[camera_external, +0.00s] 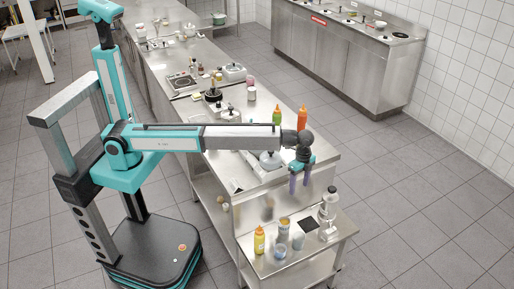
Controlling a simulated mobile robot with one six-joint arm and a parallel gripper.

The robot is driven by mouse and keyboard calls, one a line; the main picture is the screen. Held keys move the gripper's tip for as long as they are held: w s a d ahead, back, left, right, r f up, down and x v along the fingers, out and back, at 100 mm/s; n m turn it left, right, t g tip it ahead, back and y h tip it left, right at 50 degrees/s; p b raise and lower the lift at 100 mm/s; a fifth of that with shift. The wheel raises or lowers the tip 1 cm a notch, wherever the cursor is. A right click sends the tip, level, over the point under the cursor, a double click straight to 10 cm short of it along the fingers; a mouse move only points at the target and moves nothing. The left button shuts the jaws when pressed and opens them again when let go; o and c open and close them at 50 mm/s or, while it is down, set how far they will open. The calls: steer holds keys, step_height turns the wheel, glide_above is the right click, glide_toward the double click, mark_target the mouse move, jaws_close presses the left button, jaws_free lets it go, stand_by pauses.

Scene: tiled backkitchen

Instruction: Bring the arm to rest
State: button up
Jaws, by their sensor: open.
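My arm reaches to the right across the end of the steel counter (322,155), with its forearm close to level. My gripper (299,190) hangs at the end of the arm, pointing down near the counter's front corner. Its two purple fingers are apart and nothing shows between them. The gripper is above and behind the lower steel shelf (330,238) in the picture. My wrist hides part of the counter top behind it.
An orange bottle (302,118) and a green bottle (277,115) stand on the counter close behind my wrist. A yellow bottle (259,240), several cups and a clear dispenser (328,205) stand on the lower shelf. The tiled floor (420,205) at the right is clear.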

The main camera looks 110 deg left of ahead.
steer(key=s+d+f+m+b, duration=0.1)
steer(key=d+f, duration=0.4)
steer(key=d, duration=0.3)
steer(key=s+d+f, duration=0.2)
steer(key=d+f, duration=0.3)
steer(key=d, duration=0.2)
steer(key=s+d+f+m+g+b, duration=0.1)
steer(key=s+d+f, duration=0.5)
steer(key=d, duration=0.3)
steer(key=s+d+f+h+b, duration=0.1)
steer(key=s+d+f, duration=0.5)
steer(key=d, duration=0.2)
steer(key=s+d+f+m+g+b, duration=0.1)
steer(key=s+d+f, duration=0.5)
steer(key=d, duration=0.3)
steer(key=s+a+f+n, duration=0.1)
steer(key=s+a+f, duration=0.25)
steer(key=s, duration=0.25)
steer(key=s+a+f+n, duration=0.2)
steer(key=s+f, duration=0.3)
steer(key=s+a+f+n+g+y+p, duration=0.2)
steer(key=s+a+n, duration=0.4)
steer(key=s+a, duration=1.4)
steer(key=s+f+g+p, duration=0.1)
steer(key=s+p, duration=0.1)
steer(key=s, duration=0.1)
steer(key=shift+a+n+g, duration=0.2)
steer(key=shift+n+g, duration=0.1)
